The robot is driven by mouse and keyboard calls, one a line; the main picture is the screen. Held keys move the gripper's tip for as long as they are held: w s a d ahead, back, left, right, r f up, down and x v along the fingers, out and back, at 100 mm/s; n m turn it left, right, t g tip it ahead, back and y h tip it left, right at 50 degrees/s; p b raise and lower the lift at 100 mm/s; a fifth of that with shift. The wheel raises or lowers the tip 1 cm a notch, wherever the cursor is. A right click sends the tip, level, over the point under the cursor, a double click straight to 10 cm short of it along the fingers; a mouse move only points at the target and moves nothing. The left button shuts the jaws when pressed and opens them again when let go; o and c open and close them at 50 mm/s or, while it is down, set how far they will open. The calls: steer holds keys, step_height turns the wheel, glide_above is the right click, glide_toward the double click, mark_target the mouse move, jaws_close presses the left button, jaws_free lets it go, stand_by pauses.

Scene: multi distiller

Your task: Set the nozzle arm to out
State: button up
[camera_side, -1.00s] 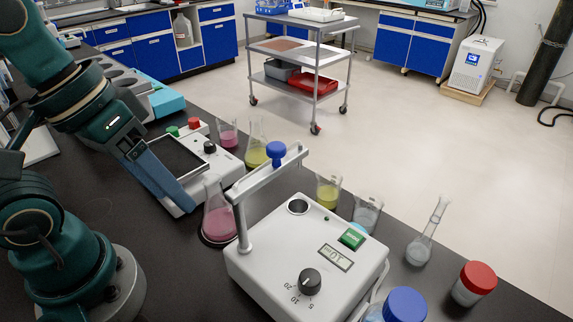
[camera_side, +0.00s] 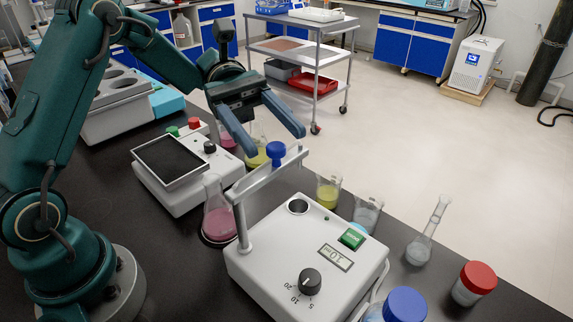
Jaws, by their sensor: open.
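The distiller (camera_side: 270,265) is a white box with a dial (camera_side: 309,281), a green button (camera_side: 352,239), a small display and a round opening (camera_side: 298,207) on top. Its nozzle arm (camera_side: 258,186) is a light grey bar on a post at the box's left corner. It points up and to the right, away from the opening, with a blue nozzle knob (camera_side: 276,152) near its far end. My gripper (camera_side: 273,145) has two blue-grey fingers, spread apart, pointing down. They appear around or just above and behind the blue knob; I cannot tell whether they touch it.
A flask of pink liquid (camera_side: 217,216) stands left of the nozzle post. A white device with a dark plate (camera_side: 170,161) is farther left.

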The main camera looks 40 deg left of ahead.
mark_target(280, 155)
steer(key=f, duration=0.1)
steer(key=w+a+f+n+h, duration=0.1)
steer(key=shift+w+a+f+n+t, duration=0.1)
steer(key=shift+w+f+n+t, duration=0.05)
steer(key=shift+f+n+t, duration=0.2)
steer(key=shift+x, duration=2.5)
steer(key=shift+f, duration=0.1)
jaws_close()
